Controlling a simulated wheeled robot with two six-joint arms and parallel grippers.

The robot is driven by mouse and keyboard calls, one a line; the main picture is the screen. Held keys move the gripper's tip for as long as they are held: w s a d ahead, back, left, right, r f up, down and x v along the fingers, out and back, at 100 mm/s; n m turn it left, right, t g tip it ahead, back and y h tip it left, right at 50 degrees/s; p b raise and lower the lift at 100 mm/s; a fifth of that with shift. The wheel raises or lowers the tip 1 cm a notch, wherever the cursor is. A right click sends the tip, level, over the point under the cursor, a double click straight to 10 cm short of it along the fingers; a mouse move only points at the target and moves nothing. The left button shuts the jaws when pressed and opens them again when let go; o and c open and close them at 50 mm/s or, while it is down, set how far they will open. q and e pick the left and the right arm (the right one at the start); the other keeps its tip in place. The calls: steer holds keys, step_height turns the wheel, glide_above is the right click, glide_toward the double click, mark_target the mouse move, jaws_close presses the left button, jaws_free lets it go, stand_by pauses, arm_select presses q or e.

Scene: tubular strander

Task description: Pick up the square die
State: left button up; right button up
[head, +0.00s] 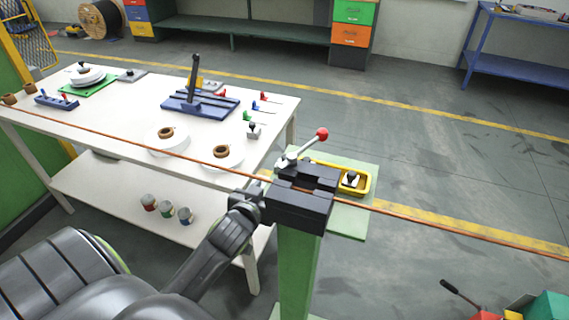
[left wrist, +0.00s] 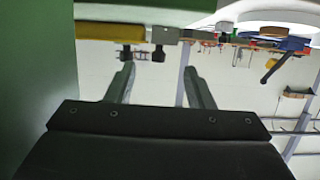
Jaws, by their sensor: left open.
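A small grey block with a black knob (head: 351,180), perhaps the square die, sits in a yellow tray (head: 365,186) right of the black clamp. Another grey block with a dark knob (head: 253,132) stands near the table's right edge. I cannot tell which is square. In the left wrist view, which looks upside down, a grey block (left wrist: 165,36) with a dark knob shows by a yellow bar. My left gripper (left wrist: 160,80) is open and empty, its fingers apart below that block in the picture. In the head view its fingers are hidden behind the clamp. My right gripper is not seen.
The black clamp (head: 300,207) with a red-knobbed lever stands on a green post (head: 297,270). A copper-coloured wire (head: 430,217) crosses the scene through it. The white table (head: 120,110) holds rings, a blue stand and small tools. Floor to the right is mostly clear.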

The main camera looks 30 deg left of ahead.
arm_select(q)
steer(key=w, duration=0.2)
steer(key=w+a, duration=0.1)
steer(key=w, duration=0.1)
steer(key=w+p, duration=0.1)
steer(key=w, duration=0.1)
steer(key=shift+w+a, duration=0.25)
steer(key=shift+a, duration=0.05)
steer(key=w, duration=0.2)
steer(key=w+a+p, duration=0.1)
steer(key=w, duration=0.2)
steer(key=shift+a, duration=0.1)
steer(key=shift+w+f, duration=0.2)
steer(key=shift+w, duration=0.1)
jaws_close()
